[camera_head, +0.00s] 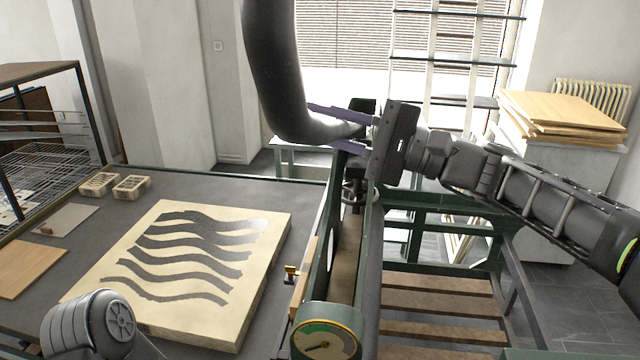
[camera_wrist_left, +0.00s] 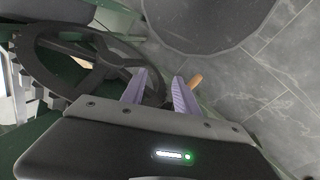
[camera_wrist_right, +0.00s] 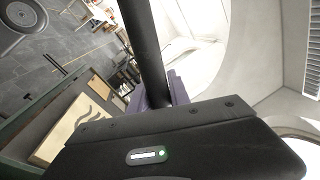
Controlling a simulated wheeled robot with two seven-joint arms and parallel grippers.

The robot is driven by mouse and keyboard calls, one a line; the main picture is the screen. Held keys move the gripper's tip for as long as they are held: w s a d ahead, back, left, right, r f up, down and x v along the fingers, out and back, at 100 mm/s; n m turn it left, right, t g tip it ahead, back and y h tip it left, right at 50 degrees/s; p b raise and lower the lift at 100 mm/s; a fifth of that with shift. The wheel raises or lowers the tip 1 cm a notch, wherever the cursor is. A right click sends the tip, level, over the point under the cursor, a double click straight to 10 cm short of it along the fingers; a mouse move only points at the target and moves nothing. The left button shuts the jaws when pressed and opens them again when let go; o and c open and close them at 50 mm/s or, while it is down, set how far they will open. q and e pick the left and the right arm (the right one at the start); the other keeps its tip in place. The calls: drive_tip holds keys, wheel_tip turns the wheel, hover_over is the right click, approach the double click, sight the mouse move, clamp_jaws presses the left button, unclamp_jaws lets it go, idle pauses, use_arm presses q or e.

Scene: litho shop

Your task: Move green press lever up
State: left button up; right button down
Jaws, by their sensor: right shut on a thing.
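The lever of the green press is a thick, dark, curved bar (camera_head: 272,65). In the head view it comes down from the top edge and bends right towards the press. My right gripper (camera_head: 335,127) has its purple fingers shut around the lower, bent part of it. In the right wrist view the lever (camera_wrist_right: 145,40) runs between the fingers (camera_wrist_right: 160,92). My left gripper (camera_wrist_left: 160,88) shows in the left wrist view, open and empty, beside a dark spoked wheel (camera_wrist_left: 75,68) and a wooden handle (camera_wrist_left: 195,80). In the head view only part of my left arm shows.
The green press frame (camera_head: 330,225) stands at the centre, with a round gauge (camera_head: 325,345) at its front. A wooden slatted platform (camera_head: 440,305) is at right, with grey floor beyond.

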use_arm(q)
drive_tip(key=shift+r, duration=0.2)
use_arm(e)
drive_tip(key=w+r+m, duration=0.2)
drive_tip(key=w+r, duration=0.2)
drive_tip(key=r, duration=0.4)
drive_tip(key=shift+d+r+m+t, duration=0.25)
drive_tip(key=shift+d+m+t, duration=0.05)
drive_tip(key=shift+d, duration=0.1)
use_arm(q)
drive_tip(key=shift+c, duration=0.4)
